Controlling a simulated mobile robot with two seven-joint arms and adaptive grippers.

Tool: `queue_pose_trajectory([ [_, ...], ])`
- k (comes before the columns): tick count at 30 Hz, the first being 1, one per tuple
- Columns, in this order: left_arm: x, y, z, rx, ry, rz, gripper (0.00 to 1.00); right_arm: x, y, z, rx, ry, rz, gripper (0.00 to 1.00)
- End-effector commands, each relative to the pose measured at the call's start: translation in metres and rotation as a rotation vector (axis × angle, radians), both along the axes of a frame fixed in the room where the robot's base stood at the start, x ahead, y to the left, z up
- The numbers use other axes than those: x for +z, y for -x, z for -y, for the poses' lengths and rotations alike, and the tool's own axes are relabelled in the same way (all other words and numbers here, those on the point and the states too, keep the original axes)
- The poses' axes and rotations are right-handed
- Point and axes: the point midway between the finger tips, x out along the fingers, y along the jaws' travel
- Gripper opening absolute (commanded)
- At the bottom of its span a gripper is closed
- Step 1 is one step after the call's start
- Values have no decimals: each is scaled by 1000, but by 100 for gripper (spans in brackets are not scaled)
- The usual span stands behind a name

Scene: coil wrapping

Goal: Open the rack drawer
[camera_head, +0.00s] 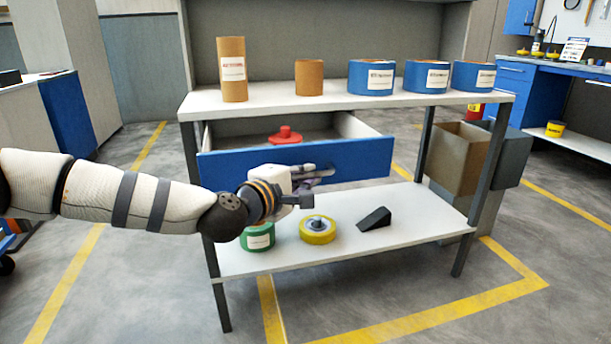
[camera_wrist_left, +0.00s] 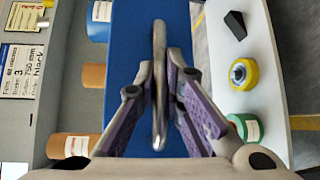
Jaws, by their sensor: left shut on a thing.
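The rack drawer (camera_head: 350,164) has a blue front and stands pulled out from under the rack's top shelf, so its inside shows. A red round object (camera_head: 285,136) lies in it. My left gripper (camera_head: 318,176) is at the middle of the drawer front, shut on the drawer's metal bar handle. In the left wrist view the handle (camera_wrist_left: 159,85) runs between the purple-padded fingers (camera_wrist_left: 160,100), with the blue drawer front (camera_wrist_left: 130,60) behind it. In the head view the gripper hides most of the handle. My right gripper is not in view.
The rack's top shelf (camera_head: 335,100) holds brown and blue labelled rolls. The lower shelf (camera_head: 345,250) holds a green roll (camera_head: 257,237), a yellow roll (camera_head: 317,230) and a black wedge (camera_head: 375,218). A brown open box (camera_head: 458,157) stands right of the rack. The floor in front is clear.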

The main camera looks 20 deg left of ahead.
Motion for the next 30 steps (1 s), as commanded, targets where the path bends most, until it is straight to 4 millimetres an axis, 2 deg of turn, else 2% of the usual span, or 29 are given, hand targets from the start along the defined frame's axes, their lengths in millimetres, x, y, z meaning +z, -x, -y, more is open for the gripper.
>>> queue_pose_trajectory([
  [4,1,0,-1,3,2,2,0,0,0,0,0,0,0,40],
  [6,1,0,-1,3,2,2,20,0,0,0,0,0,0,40],
  [7,1,0,-1,3,2,2,27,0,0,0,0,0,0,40],
  [8,1,0,0,3,2,1,30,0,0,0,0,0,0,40],
  [17,1,2,-1,1,1,1,30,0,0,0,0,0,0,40],
  [20,3,17,-5,2,1,2,30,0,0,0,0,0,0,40],
  [27,13,80,-18,2,5,1,30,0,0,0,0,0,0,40],
  [30,16,99,-22,4,4,2,30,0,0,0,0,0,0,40],
])
